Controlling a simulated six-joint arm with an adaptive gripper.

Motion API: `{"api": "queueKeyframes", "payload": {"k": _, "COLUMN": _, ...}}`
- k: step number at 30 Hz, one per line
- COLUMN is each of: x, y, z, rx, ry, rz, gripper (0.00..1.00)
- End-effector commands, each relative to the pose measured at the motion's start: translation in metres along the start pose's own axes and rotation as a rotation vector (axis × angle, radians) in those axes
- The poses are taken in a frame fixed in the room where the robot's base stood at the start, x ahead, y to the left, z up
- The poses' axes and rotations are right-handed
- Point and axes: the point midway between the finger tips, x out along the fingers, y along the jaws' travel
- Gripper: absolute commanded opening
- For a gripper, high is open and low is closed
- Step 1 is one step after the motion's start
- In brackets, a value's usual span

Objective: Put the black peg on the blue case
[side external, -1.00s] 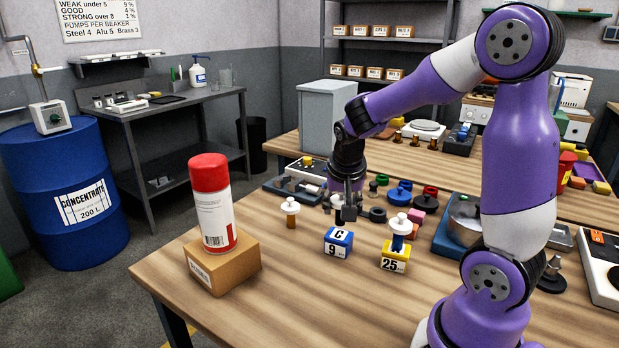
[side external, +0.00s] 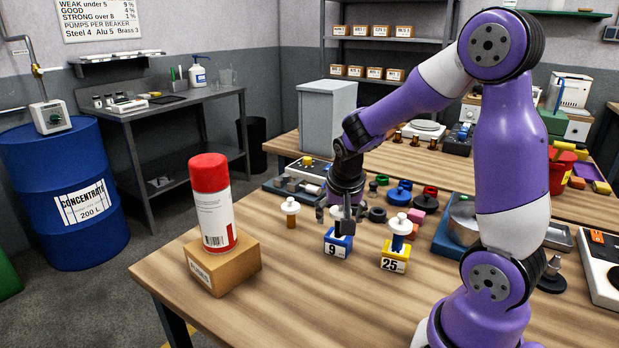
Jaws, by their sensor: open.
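The blue case (side external: 346,243), with a white "9" label, stands on the wooden bench left of the yellow case. My gripper (side external: 345,222) points down directly over it, with its fingers open and low at the case's top. A white knob (side external: 336,212) shows between the fingers. A dark piece below the knob, at the top of the case, looks like the black peg (side external: 339,229). The fingers partly hide it, so how deep it sits in the case cannot be told.
A yellow case (side external: 395,258) marked 25 holds a blue peg with a white knob (side external: 399,223). A brown peg with a white knob (side external: 291,207) stands to the left. A spray can (side external: 212,205) stands on a cardboard box (side external: 222,264).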

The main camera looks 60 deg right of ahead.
Motion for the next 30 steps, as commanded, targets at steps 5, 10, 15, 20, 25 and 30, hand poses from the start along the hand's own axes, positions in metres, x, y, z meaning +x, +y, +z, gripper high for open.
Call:
{"api": "queueKeyframes", "payload": {"k": 5, "x": -0.016, "y": -0.001, "z": -0.003, "rx": 0.000, "ry": 0.006, "rz": -0.004, "gripper": 0.82}}
{"api": "queueKeyframes", "payload": {"k": 10, "x": -0.055, "y": -0.001, "z": -0.002, "rx": 0.000, "ry": 0.007, "rz": -0.007, "gripper": 0.82}}
{"api": "queueKeyframes", "payload": {"k": 15, "x": -0.093, "y": -0.001, "z": -0.002, "rx": -0.001, "ry": 0.006, "rz": -0.006, "gripper": 0.82}}
{"api": "queueKeyframes", "payload": {"k": 20, "x": -0.115, "y": -0.001, "z": -0.002, "rx": 0.000, "ry": 0.003, "rz": -0.002, "gripper": 0.82}}
{"api": "queueKeyframes", "payload": {"k": 25, "x": -0.133, "y": -0.006, "z": 0.016, "rx": -0.152, "ry": 0.004, "rz": -0.080, "gripper": 0.82}}
{"api": "queueKeyframes", "payload": {"k": 30, "x": -0.153, "y": -0.018, "z": 0.070, "rx": -0.574, "ry": 0.037, "rz": -0.284, "gripper": 0.82}}
